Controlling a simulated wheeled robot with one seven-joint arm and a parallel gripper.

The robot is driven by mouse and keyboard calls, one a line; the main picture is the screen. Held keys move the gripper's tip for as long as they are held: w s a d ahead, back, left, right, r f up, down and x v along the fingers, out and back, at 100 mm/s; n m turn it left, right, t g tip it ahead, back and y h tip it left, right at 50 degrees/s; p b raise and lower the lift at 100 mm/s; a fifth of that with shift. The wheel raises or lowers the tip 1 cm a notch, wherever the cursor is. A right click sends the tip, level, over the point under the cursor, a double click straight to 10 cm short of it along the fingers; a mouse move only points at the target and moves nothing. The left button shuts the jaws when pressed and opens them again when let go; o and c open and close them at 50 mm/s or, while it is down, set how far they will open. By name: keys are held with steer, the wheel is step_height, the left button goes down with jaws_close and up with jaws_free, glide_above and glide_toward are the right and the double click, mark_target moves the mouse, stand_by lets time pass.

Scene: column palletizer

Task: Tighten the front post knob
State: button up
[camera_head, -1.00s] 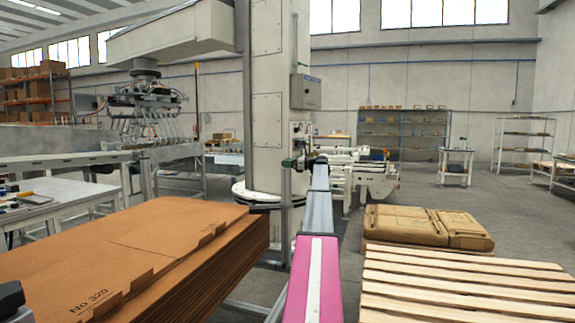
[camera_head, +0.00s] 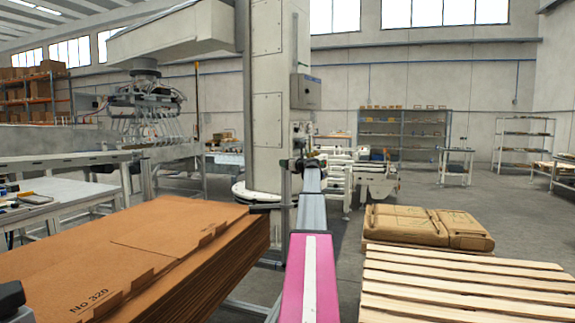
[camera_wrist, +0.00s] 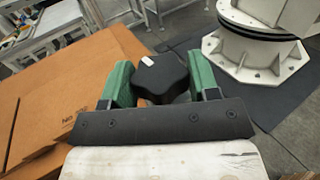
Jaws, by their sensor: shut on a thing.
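The front post knob (camera_wrist: 160,78) is a black lobed knob with a small white mark on its top edge. In the wrist view it sits between the two green fingers of my gripper (camera_wrist: 162,84), which are shut on it. The knob is too small and too covered to make out there.
A stack of brown cardboard sheets (camera_head: 130,240) stands close on the left. A wooden pallet (camera_head: 460,285) and brown sacks (camera_head: 415,225) are on the right. The palletizer column (camera_head: 265,110) rises behind the post. Grey floor is open at the back right.

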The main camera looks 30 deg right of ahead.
steer(key=shift+m+h, duration=0.9)
steer(key=shift+h, duration=0.5)
steer(key=o, duration=0.9)
steer(key=shift+s, duration=0.15)
steer(key=s, duration=1)
steer(key=shift+s, duration=0.3)
steer(key=shift+s, duration=0.15)
